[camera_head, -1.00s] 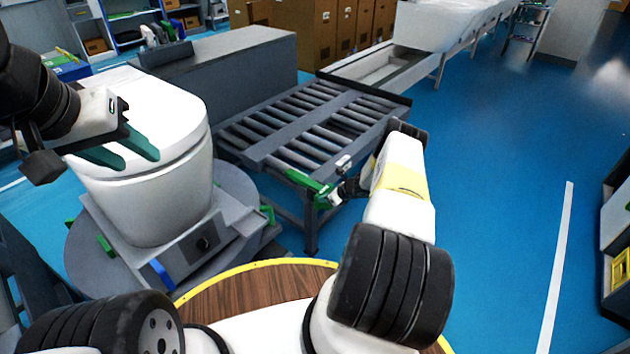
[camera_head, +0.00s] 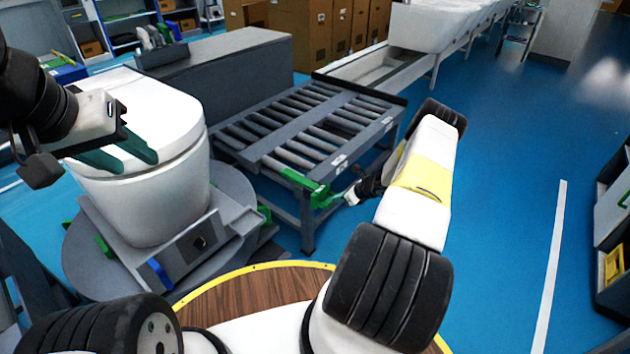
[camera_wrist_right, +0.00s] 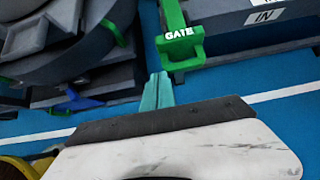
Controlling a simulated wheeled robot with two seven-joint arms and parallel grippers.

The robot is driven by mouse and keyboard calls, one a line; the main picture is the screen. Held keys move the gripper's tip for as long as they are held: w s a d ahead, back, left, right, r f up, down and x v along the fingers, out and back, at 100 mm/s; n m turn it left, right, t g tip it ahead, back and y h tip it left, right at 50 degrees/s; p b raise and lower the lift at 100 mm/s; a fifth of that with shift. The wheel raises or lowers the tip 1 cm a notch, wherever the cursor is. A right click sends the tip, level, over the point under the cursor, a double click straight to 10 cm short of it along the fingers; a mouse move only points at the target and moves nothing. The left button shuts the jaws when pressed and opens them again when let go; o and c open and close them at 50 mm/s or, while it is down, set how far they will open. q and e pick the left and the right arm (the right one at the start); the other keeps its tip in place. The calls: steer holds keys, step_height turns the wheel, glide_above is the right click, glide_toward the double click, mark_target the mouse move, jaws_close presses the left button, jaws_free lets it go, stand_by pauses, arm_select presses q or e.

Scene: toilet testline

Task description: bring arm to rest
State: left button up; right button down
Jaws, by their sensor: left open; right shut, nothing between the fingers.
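My left gripper (camera_head: 118,160), with teal fingers, is open and empty in the head view. It is in front of the white toilet's (camera_head: 150,200) upper side, level with the lid; I cannot tell whether it touches. My right arm (camera_head: 415,190) reaches forward in the middle of the head view, its hand small and partly hidden near the roller table's front corner. In the right wrist view, my right gripper (camera_wrist_right: 158,92) has its teal fingers together with nothing between them. They point toward the green gate piece (camera_wrist_right: 180,42) and appear apart from it.
The toilet stands on a grey round turntable (camera_head: 85,262) with green and blue clamps. The roller table (camera_head: 268,160) with the green gate lies between the toilet and my right arm. A grey box (camera_head: 225,68) is behind. Blue floor (camera_head: 510,180) is open to the right.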

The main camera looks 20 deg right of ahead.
steer(key=a+r+n+g+y, duration=0.1)
steer(key=a+r+n, duration=0.25)
steer(key=r, duration=0.85)
steer(key=a+r+n, duration=0.3)
steer(key=r+n, duration=0.2)
steer(key=r, duration=0.7)
steer(key=s+a+r+n+g, duration=0.1)
steer(key=s+a+r+n, duration=0.25)
steer(key=r, duration=0.45)
steer(key=s+a+r+n, duration=0.3)
steer(key=a+r+n, duration=0.15)
steer(key=r, duration=0.45)
steer(key=s+a+r+n+h, duration=0.2)
steer(key=s+a+r+n, duration=0.4)
steer(key=s+r, duration=0.55)
steer(key=s+r+n+h, duration=0.1)
steer(key=s+n, duration=0.6)
steer(key=s, duration=1)
steer(key=shift+r+t+h, duration=0.4)
steer(key=shift+r, duration=0.45)
steer(key=shift+s, duration=0.1)
